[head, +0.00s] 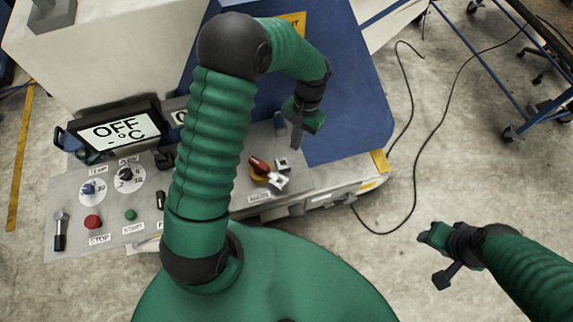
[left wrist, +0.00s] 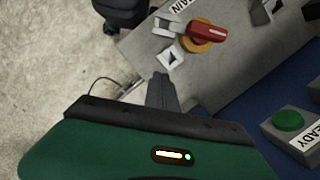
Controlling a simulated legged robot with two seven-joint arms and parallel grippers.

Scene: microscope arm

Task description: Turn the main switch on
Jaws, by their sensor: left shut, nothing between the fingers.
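The main switch (head: 260,168) is a red handle on a round orange-yellow base on the grey control panel (head: 222,212). In the left wrist view the switch (left wrist: 205,32) lies at the top, beside a partly visible label, with its red handle pointing to the right of the picture. My left gripper (head: 297,138) is shut and empty, above the panel to the upper right of the switch and apart from it. Its fingers (left wrist: 160,88) show closed together in the left wrist view.
Pale square fittings (head: 281,164) sit close beside the switch. Knobs, a red stop button (head: 93,222) and a green button (head: 130,215) are at the panel's left. A green button box (left wrist: 289,121) lies right in the wrist view.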

